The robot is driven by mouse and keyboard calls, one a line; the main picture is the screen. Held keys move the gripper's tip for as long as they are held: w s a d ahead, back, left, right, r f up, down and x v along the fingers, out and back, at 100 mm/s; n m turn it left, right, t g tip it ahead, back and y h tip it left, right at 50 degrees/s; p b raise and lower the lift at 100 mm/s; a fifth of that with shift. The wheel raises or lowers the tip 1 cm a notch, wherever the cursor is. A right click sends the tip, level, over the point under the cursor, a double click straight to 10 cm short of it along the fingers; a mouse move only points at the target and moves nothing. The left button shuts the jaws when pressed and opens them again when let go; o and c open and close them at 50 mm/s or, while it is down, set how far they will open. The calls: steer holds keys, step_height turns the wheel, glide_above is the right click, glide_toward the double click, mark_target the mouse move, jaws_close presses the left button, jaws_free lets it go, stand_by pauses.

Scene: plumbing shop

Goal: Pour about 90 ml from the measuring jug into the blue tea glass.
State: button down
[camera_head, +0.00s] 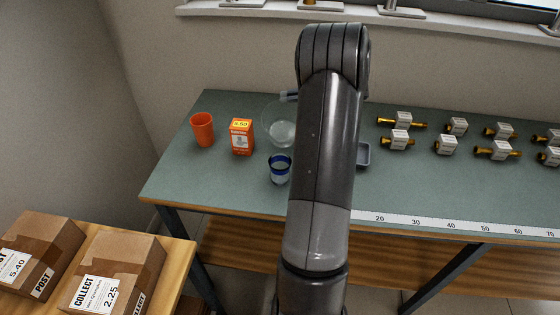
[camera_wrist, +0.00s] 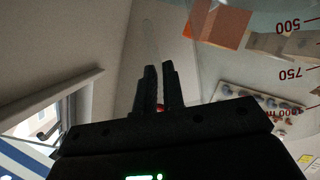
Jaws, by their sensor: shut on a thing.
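The clear measuring jug (camera_head: 280,124) is at the left of my arm over the bench, partly hidden by it. In the wrist view its transparent wall with 500, 750 and 1000 marks (camera_wrist: 291,73) fills the right side. My gripper (camera_wrist: 159,80) is shut on the jug, apparently at its handle; the contact is hard to make out. The fingers are hidden in the head view. The blue tea glass (camera_head: 279,169) stands upright on the bench, just in front of and below the jug in the picture. The liquid levels and the jug's exact tilt are unclear.
An orange cup (camera_head: 202,130) and an orange price-marked box (camera_head: 241,137) stand left of the jug. A small grey tray (camera_head: 363,155) is right of my arm. Brass fittings (camera_head: 397,140) and a ruler strip (camera_head: 450,227) lie farther right. Cartons (camera_head: 116,275) sit at lower left.

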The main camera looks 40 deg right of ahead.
mark_target(288, 103)
steer(key=shift+s+a+r+n+t+h, duration=0.1)
steer(key=shift+s+a+r+n+t, duration=0.5)
steer(key=shift+r, duration=0.55)
steer(key=shift+s+a+r+n+t+h, duration=0.1)
steer(key=shift+s+a+r+n+t, duration=0.25)
steer(key=shift+s+a+r+n, duration=0.6)
steer(key=shift+s+a+r+n+t+h, duration=0.1)
steer(key=shift+s+a+r+n+t, duration=0.35)
steer(key=shift+r, duration=0.9)
steer(key=shift+s+r+n, duration=0.2)
steer(key=shift+s+n, duration=0.1)
steer(key=shift+s+a+r+n+p, duration=0.25)
steer(key=shift+s+r+n+p, duration=0.05)
steer(key=shift+r+p, duration=0.05)
steer(key=shift+s+a+r+t, duration=0.2)
steer(key=shift+s+r+t, duration=0.05)
steer(key=shift+r+t, duration=0.05)
steer(key=shift+s+a+r+n+p, duration=0.2)
steer(key=shift+n+p, duration=0.2)
steer(key=shift+p, duration=0.15)
steer(key=shift+s+a+r+n+t+p, duration=0.25)
steer(key=shift+s+a+n+t+p, duration=0.1)
steer(key=shift+s, duration=0.15)
